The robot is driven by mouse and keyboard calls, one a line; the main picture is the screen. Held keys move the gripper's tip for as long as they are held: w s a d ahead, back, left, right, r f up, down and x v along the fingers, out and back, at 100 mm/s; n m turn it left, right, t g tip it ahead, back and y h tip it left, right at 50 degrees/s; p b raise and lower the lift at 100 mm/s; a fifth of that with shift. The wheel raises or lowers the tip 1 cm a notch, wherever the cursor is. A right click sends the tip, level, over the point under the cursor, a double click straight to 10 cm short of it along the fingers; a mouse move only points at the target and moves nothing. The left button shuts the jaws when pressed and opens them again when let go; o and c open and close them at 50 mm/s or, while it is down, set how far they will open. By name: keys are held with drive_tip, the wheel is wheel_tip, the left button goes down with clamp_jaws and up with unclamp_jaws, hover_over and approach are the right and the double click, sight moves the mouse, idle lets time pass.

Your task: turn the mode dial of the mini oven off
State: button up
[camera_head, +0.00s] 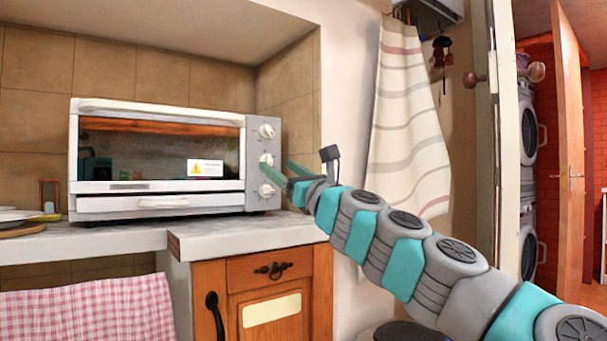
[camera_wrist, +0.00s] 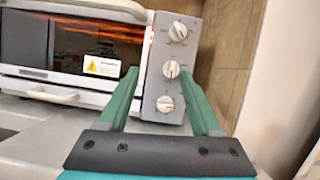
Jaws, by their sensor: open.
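The white mini oven (camera_head: 160,160) stands on the counter with its glass door shut. Its grey control panel on the right side carries three white knobs in a column: a top knob (camera_head: 266,131), a middle knob (camera_head: 266,159) and a bottom knob (camera_head: 266,190). The wrist view also shows the top knob (camera_wrist: 178,32), middle knob (camera_wrist: 171,69) and bottom knob (camera_wrist: 165,103). The labels are too small to tell which is the mode dial. My gripper (camera_wrist: 159,73) is open and empty, its green fingers pointing at the panel, with the middle knob between the fingertips in that view.
The tiled alcove wall (camera_head: 287,105) is close to the right of the oven. A striped towel (camera_head: 405,130) hangs farther right. A wooden cabinet (camera_head: 265,300) stands under the counter (camera_head: 235,235), whose front strip is clear. An hourglass (camera_head: 50,195) stands at left.

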sight(270, 158)
drive_tip(key=shift+m+t+h, duration=0.3)
drive_tip(key=shift+m+h, duration=0.2)
drive_tip(key=shift+m, duration=0.4)
drive_tip(key=shift+w+a+r, duration=0.25)
drive_tip(key=shift+w+a, duration=0.05)
drive_tip(key=shift+w, duration=0.8)
drive_tip(key=shift+w+a+r, duration=0.2)
drive_tip(key=shift+w+a, duration=0.15)
drive_tip(key=shift+w, duration=0.75)
drive_tip(key=shift+w+a+r, duration=0.25)
drive_tip(key=shift+w+a, duration=0.05)
drive_tip(key=shift+w, duration=0.8)
drive_tip(key=shift+w+a+r, duration=0.15)
drive_tip(key=shift+w+r, duration=0.15)
drive_tip(key=shift+w, duration=0.1)
drive_tip(key=shift+w+a+r, duration=0.1)
drive_tip(key=shift+w+a, duration=0.1)
drive_tip(key=shift+a, duration=0.1)
clamp_jaws()
